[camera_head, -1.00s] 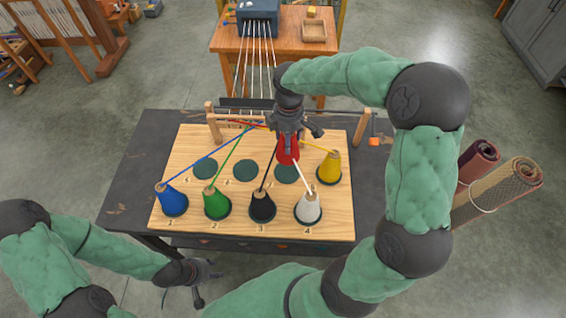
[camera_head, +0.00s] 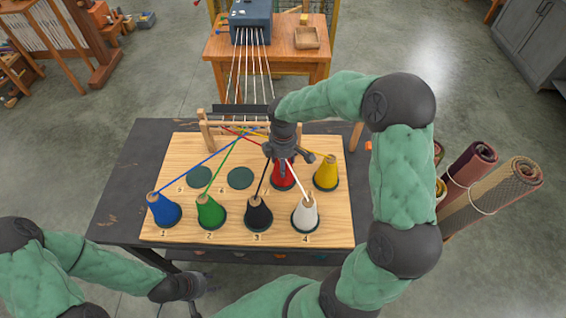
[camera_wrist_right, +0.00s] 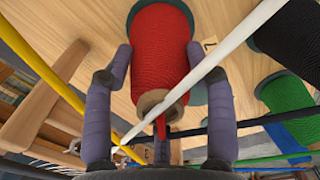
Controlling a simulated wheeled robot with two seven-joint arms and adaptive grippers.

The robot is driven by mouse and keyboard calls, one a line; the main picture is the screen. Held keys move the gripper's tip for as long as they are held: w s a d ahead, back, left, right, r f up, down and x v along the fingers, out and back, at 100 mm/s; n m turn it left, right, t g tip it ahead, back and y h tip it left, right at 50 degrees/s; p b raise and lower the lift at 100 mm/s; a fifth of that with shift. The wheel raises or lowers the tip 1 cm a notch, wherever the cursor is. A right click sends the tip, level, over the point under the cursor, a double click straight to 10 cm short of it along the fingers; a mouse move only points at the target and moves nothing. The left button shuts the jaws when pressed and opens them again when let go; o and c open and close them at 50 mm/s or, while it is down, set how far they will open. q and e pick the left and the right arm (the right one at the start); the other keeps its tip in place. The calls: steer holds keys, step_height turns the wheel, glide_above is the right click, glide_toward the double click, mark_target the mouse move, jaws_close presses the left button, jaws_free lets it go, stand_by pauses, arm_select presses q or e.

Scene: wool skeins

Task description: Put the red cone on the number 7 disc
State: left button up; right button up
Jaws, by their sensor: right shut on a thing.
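The red cone (camera_head: 283,178) is upright at the third back-row spot, right of the disc marked 6 (camera_head: 240,178) and left of the yellow cone (camera_head: 326,174). My right gripper (camera_head: 285,163) is above it, fingers down. In the right wrist view, its two fingers flank the red cone (camera_wrist_right: 160,50), shut on it. Whether the base rests fully flat is unclear. My left gripper (camera_head: 193,297) is low, off the table's front edge; its fingers are unclear.
Blue (camera_head: 163,211), green (camera_head: 210,212), black (camera_head: 258,214) and white (camera_head: 305,214) cones stand in the front row. Taut yarns run from cones to the wooden frame at the back; a white one (camera_wrist_right: 225,50) crosses close to my right fingers. Disc 5 (camera_head: 199,177) is bare.

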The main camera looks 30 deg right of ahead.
steer(key=shift+f, duration=0.2)
steer(key=o, duration=1.3)
steer(key=shift+r, duration=0.1)
step_height(320, 180, up, 12)
steer(key=p, duration=0.3)
steer(key=shift+r, duration=0.1)
